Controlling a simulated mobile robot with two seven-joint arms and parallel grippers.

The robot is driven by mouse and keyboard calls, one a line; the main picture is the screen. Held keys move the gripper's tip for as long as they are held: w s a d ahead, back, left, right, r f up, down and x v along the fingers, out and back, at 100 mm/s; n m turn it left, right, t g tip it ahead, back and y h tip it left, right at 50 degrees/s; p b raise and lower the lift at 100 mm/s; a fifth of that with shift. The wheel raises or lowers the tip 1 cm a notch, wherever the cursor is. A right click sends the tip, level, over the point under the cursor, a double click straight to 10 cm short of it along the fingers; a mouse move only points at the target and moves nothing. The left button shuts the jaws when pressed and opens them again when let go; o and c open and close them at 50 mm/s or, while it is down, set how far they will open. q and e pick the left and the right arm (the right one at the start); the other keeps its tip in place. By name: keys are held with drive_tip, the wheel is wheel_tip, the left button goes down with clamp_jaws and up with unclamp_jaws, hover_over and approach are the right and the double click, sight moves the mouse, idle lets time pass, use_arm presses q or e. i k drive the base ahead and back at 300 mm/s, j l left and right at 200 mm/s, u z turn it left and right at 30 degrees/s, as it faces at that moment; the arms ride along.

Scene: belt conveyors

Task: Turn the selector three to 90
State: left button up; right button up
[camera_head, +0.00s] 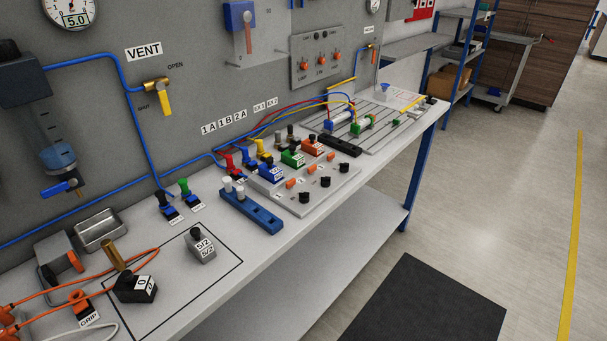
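Three black round knobs stand in a row along the front of a light grey control panel (272,193) on the bench: a near knob (304,197), a middle knob (325,182) and a far knob (344,167). Orange pieces sit behind them. On the grey wall, a plate (299,48) carries three orange turn handles: a left handle (303,65), a middle handle (321,60) and a right handle (338,56). Their markings are too small to read, so I cannot tell which one is selector three or its angle. Neither of my grippers is in view.
A blue rail (251,211) and coloured valve blocks (292,157) stand beside the knobs. Blue, red and yellow hoses run behind. A black block (136,287) and grey block (201,246) sit at the near left. The floor right of the bench is clear around a dark mat (430,305).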

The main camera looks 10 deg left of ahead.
sight(344, 167)
drive_tip(key=i+z, duration=0.5)
drive_tip(key=i+j+z, duration=0.2)
drive_tip(key=i+z, duration=0.25)
